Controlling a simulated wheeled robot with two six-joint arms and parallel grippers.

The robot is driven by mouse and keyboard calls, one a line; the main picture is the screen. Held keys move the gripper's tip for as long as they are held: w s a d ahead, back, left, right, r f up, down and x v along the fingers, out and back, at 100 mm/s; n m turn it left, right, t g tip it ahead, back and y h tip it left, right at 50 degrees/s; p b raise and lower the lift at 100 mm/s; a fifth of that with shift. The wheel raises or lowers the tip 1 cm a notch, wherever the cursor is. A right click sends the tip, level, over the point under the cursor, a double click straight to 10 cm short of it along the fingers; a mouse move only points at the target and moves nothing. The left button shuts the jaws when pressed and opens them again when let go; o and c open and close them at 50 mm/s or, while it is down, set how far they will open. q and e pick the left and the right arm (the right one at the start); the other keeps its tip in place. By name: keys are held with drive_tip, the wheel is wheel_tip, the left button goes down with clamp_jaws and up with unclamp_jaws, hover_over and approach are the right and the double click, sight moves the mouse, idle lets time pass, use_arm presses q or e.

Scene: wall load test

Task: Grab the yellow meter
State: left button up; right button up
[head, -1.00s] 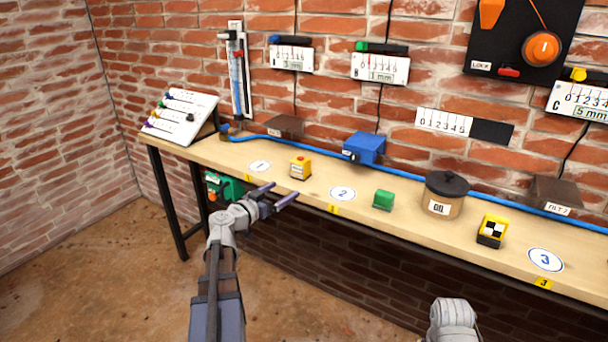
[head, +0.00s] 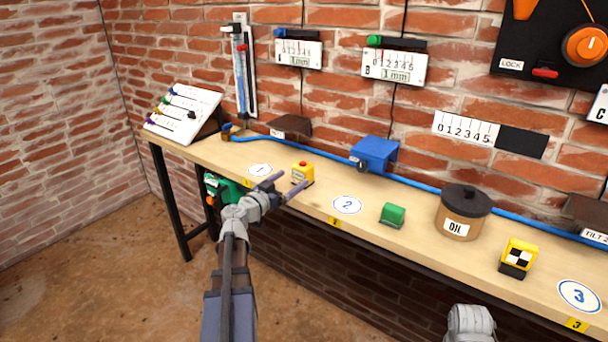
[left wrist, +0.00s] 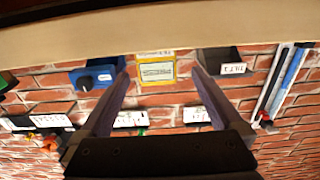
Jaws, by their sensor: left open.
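The yellow meter (head: 302,172), a small box with a red button on top, stands on the wooden bench between the round labels 1 and 2. In the left wrist view its yellow frame and pale display (left wrist: 156,71) appear between the two fingers, beyond the gripper's palm. My left gripper (head: 292,181) is open and empty, at the bench's front edge. Its fingers point toward the meter, with one tip to each side of it in the head view. Whether they touch it is not clear. My right gripper is out of view; only part of that arm shows at the bottom.
The bench (head: 400,247) also carries a green block (head: 393,215), a blue box (head: 375,154), an oil pot (head: 463,213) and a yellow-black checkered block (head: 518,258). A blue hose runs along the back. A green device (head: 222,190) hangs below the front edge.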

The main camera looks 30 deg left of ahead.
sight(298, 175)
use_arm(q)
drive_tip(key=shift+w+d+r, duration=0.1)
drive_tip(key=shift+w+d, duration=0.1)
drive_tip(key=shift+w, duration=1.45)
drive_tip(key=shift+w+d, duration=0.15)
drive_tip(key=shift+w, duration=1.5)
drive_tip(key=shift+s, duration=0.1)
clamp_jaws()
